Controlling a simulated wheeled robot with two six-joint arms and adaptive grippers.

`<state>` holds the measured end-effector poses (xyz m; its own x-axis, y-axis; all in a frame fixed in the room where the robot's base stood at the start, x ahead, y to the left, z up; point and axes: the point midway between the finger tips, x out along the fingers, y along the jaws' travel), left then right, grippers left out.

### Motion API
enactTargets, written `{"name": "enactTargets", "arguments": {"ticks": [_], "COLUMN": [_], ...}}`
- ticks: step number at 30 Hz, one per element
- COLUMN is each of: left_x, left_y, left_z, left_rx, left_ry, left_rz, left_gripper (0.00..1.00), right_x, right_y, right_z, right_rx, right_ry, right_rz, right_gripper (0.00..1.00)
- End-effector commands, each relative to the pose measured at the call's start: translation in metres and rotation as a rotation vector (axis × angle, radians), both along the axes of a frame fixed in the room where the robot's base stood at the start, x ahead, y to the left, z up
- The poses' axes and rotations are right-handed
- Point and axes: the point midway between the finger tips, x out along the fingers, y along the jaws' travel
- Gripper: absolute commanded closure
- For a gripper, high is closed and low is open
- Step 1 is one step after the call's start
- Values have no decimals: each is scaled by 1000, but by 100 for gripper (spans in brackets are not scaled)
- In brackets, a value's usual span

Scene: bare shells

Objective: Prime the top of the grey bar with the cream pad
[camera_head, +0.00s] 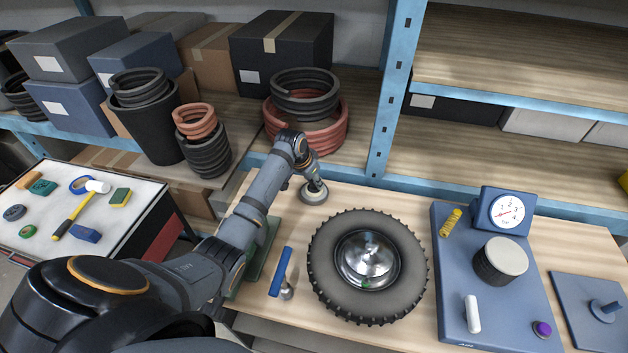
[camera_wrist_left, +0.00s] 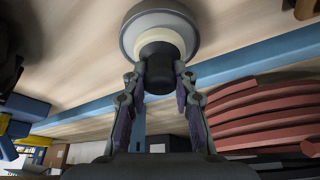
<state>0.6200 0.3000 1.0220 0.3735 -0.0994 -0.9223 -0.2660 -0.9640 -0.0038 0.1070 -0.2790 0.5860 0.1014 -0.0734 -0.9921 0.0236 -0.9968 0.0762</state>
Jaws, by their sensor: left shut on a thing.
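My left gripper (camera_head: 306,172) reaches over the back of the bench in the head view. It is shut on the dark handle of a round pad tool (camera_head: 314,193). In the left wrist view the gripper (camera_wrist_left: 163,85) grips the black handle, with a cream ring and a wide grey disc (camera_wrist_left: 160,22) beyond it. The tool is at the back edge of the wooden bench; I cannot tell whether it touches the wood. A grey-green long piece (camera_head: 262,262) lies partly hidden under my left arm; I cannot tell whether it is the grey bar. My right gripper is not in view.
A tyre with a shiny hub (camera_head: 322,268) lies right of my arm. A blue bar-shaped tool (camera_head: 280,272) lies between them. A blue board (camera_head: 505,300) with a dial box (camera_head: 503,211) is farther right. Shelves with coils and boxes stand behind.

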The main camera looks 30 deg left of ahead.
Motion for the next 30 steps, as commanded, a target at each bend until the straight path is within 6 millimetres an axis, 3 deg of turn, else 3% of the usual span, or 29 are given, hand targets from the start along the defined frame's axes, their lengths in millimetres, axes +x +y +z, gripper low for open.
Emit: {"name": "enactTargets", "arguments": {"ticks": [30], "left_x": [0], "left_y": [0], "left_z": [-1], "left_rx": [0], "left_ry": [2], "left_rz": [0], "left_gripper": [98], "right_x": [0], "right_y": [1], "right_z": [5], "right_rx": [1], "right_ry": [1], "right_rz": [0], "right_gripper": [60]}}
